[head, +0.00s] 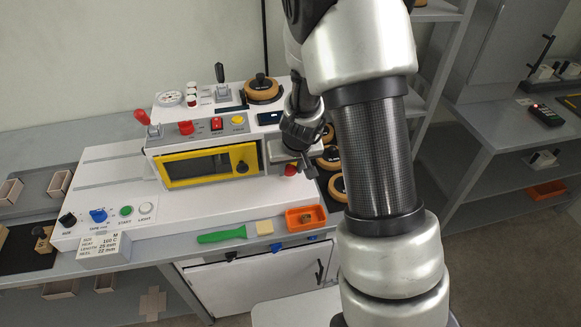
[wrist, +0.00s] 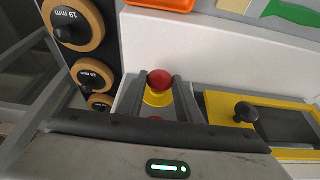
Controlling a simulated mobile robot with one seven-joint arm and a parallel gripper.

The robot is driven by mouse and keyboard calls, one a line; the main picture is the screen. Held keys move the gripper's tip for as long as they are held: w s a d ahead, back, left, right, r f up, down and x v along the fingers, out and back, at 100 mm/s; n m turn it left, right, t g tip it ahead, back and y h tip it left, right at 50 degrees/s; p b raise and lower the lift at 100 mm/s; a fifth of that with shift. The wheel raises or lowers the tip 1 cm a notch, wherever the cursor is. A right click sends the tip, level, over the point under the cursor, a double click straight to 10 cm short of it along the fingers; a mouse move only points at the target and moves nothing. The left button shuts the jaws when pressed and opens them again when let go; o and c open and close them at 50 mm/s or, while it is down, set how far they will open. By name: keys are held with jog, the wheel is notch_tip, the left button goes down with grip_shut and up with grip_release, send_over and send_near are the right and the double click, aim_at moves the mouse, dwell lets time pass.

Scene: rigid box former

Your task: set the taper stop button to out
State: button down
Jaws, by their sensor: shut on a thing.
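A red mushroom button (wrist: 160,80) on a yellow collar sits at the right end of the white machine, and it also shows in the head view (head: 290,169). No label on it can be read, and I cannot tell whether it is in or out. My gripper (wrist: 159,84) has one finger on each side of the red head and is shut on it. In the head view my gripper partly hides that end of the machine. Another red button (head: 186,128) stands on the machine's top, apart from my gripper.
A yellow-framed window with a black knob (head: 242,167) is left of my gripper. Tape rolls (head: 338,188) hang close on the right. An orange tray (head: 305,217), a green-handled tool (head: 221,235) and a sign block (head: 104,249) line the front edge. Levers (head: 221,82) rise from the top.

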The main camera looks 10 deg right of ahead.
jog(key=shift+s, duration=0.3)
jog(key=c, duration=1.3)
grip_release()
jog(key=p+v, duration=0.6)
jog(key=v, duration=1.1)
jog(key=shift+s+r+p, duration=0.15)
jog(key=shift+r+p, duration=0.05)
jog(key=shift+p, duration=0.15)
jog(key=s+r+t, duration=0.1)
jog(key=s+r, duration=1.6)
jog(key=s, duration=0.1)
jog(key=shift+s+r, duration=0.15)
jog(key=shift+r, duration=0.2)
